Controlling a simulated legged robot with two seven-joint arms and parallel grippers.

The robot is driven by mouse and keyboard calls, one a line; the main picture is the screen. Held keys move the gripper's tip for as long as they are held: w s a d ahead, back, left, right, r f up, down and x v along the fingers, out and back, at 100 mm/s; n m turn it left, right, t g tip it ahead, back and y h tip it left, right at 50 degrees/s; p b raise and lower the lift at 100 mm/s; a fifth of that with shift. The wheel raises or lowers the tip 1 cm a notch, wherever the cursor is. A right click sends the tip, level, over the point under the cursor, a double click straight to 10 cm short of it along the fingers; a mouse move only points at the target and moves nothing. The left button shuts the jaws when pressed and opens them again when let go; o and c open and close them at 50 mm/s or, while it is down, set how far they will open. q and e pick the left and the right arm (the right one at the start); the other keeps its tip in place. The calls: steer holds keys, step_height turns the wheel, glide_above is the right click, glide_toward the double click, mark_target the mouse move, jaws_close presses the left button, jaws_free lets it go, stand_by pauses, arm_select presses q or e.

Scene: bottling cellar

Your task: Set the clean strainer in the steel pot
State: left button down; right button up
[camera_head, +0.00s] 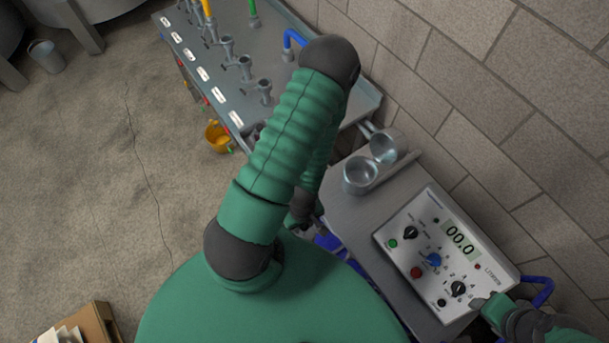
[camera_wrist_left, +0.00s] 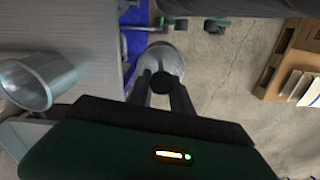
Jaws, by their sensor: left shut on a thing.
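My left gripper (camera_wrist_left: 161,88) is shut on a dark round knob or handle in the left wrist view. A round pale metal piece, which looks like the strainer (camera_wrist_left: 166,58), shows just beyond the fingertips. A steel pot (camera_wrist_left: 55,72) with an open mouth stands to the left on the grey table, apart from the gripper. In the head view two open steel vessels (camera_head: 360,176) (camera_head: 385,146) stand at the table's far end. I cannot tell which is the pot. My left gripper (camera_head: 300,216) is mostly hidden there behind my green arm. My right gripper (camera_head: 492,307) is partly visible at the lower right; its jaws are unclear.
A control box (camera_head: 447,255) reading 00.0 sits on the grey table (camera_head: 345,210) against the block wall. Beyond is a bench with several taps (camera_head: 245,68). An orange bucket (camera_head: 217,137) stands on the floor. A cardboard box (camera_head: 88,325) is at lower left. Open floor lies left.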

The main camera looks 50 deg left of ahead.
arm_select(q)
step_height(320, 180, up, 2)
steer(key=shift+a+r+p, duration=0.1)
steer(key=shift+r+p, duration=0.15)
steer(key=shift+p, duration=0.85)
step_height(320, 180, up, 3)
steer(key=p, duration=0.3)
steer(key=shift+r, duration=0.2)
steer(key=shift+f, duration=0.1)
